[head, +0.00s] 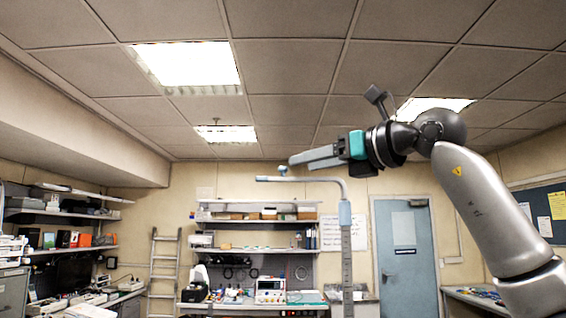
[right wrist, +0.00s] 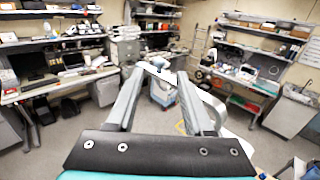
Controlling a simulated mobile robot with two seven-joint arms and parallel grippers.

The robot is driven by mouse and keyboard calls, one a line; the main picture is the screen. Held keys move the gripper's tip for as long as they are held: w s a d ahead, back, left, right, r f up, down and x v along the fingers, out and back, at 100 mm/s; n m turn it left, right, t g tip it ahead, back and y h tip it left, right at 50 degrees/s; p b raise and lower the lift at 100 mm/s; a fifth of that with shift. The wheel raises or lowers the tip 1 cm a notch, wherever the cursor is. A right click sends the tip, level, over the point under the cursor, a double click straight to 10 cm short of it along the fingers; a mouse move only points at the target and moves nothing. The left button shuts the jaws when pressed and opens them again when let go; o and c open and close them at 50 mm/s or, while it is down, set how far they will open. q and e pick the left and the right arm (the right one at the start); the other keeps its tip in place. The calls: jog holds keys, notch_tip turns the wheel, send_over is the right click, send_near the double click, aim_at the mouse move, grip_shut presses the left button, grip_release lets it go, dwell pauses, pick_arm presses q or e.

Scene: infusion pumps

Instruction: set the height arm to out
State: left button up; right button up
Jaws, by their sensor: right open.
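The height arm (head: 310,179) is a grey-blue bar reaching left from the top of an upright scaled post (head: 347,260), with a blue-grey collar at the bend. My left gripper is not in view.
Behind stand a workbench (head: 307,306) with instruments, wall shelves (head: 255,222), a ladder (head: 164,262) and a blue door (head: 405,245). Side benches (right wrist: 60,85) hold equipment. The air around the bar's left end looks free.

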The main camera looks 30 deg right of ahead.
aim_at(283, 168)
jog(key=p+x, duration=0.2)
jog(key=x, duration=0.5)
jog(key=shift+w, duration=0.25)
jog(key=shift+c, duration=0.4)
grip_shut()
dwell(0.7)
